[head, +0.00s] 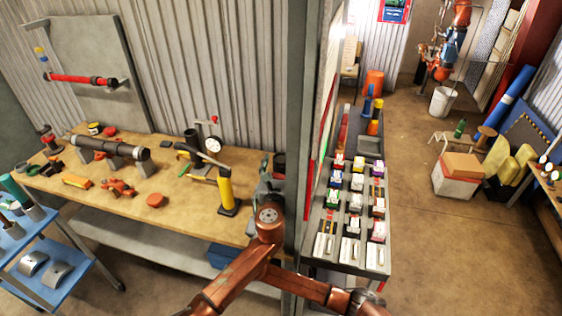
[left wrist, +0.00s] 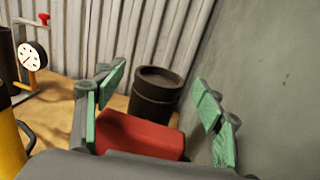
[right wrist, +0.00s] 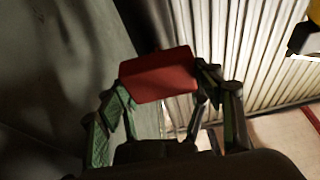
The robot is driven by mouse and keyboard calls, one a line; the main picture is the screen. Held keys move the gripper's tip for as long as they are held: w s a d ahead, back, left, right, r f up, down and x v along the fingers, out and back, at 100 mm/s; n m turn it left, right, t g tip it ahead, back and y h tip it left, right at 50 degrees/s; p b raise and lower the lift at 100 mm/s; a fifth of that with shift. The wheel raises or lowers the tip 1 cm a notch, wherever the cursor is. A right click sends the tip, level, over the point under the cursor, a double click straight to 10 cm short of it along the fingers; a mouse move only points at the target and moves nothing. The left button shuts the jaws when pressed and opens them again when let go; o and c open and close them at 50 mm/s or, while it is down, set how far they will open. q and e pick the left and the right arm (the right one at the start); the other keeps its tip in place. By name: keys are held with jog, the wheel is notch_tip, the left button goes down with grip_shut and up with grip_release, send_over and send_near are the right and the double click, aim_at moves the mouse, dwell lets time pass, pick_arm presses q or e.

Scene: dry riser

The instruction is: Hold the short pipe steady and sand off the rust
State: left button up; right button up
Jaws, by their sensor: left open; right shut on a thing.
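The short pipe (left wrist: 157,95) is a dark cylinder standing upright on the bench, beyond and between the fingers of my left gripper (left wrist: 160,98). That gripper is open, with green pads apart from the pipe. A red block (left wrist: 140,138) lies between its fingers, in front of the pipe; I cannot tell what it rests on. In the head view my left gripper (head: 266,180) is at the bench's right end beside the dark pipe (head: 279,166). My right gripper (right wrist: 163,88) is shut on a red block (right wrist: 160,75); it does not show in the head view.
The bench (head: 165,208) also holds a dial gauge stand (head: 212,146), a yellow-and-black tool (head: 226,190) and a clamped dark pipe (head: 108,148). A grey partition (head: 308,120) stands close on the right. A shelf with small bins (head: 345,225) lies beyond it.

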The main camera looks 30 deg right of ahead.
pick_arm(q)
jog(key=shift+w+d, duration=0.15)
jog(key=shift+w, duration=0.05)
grip_shut()
dwell(0.9)
pick_arm(e)
jog(key=shift+s+a+f, duration=0.1)
jog(key=shift+f, duration=0.05)
dwell(0.4)
jog(key=shift+s+a+f, duration=0.4)
jog(key=shift+a+f, duration=0.1)
jog(key=shift+f, duration=0.2)
